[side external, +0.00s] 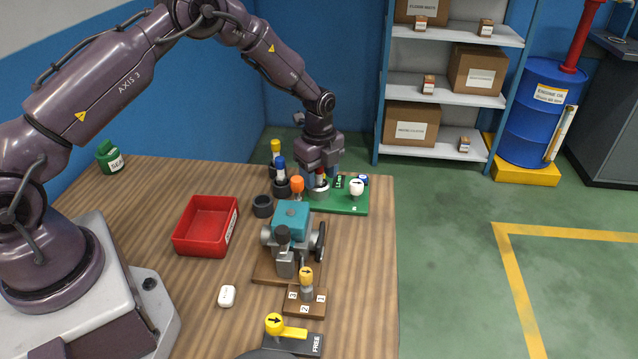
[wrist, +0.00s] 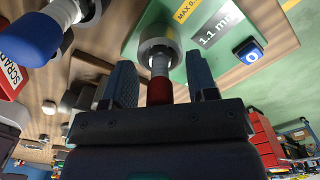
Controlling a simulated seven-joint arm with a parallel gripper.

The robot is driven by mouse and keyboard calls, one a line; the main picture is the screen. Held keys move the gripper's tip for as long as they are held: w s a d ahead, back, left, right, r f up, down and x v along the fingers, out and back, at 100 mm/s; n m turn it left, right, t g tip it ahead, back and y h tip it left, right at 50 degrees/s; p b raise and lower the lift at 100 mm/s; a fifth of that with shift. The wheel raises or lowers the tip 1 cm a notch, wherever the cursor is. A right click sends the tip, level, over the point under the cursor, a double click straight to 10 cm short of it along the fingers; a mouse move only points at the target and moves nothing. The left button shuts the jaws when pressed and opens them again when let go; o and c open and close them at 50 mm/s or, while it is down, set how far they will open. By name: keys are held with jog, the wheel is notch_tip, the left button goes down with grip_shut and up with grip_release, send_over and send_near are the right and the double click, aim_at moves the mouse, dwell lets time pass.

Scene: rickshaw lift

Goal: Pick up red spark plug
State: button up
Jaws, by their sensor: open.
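The red spark plug (side external: 320,175) stands upright in a grey round holder (side external: 319,192) at the left part of the green board (side external: 350,206). In the wrist view, its red end (wrist: 159,90) lies between the two fingers of my gripper (wrist: 160,74), with a gap on both sides. Its pale lower part goes into the grey ring (wrist: 158,45). My gripper (side external: 319,168) is open and points down over the plug. It partly hides the plug in the side view.
A blue-topped plug (side external: 281,166), a yellow-topped plug (side external: 276,150) and an orange-topped plug (side external: 297,187) stand close by on the left. A white knob (side external: 357,187) is on the board. A teal-topped machine (side external: 291,218) and a red bin (side external: 207,226) are nearer.

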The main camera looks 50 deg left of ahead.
grip_shut()
dwell(0.3)
jog(key=shift+r, duration=0.6)
jog(key=s+d+r, duration=0.2)
jog(key=s+r, duration=0.9)
jog(key=s, duration=0.3)
jog(key=shift+r, duration=0.4)
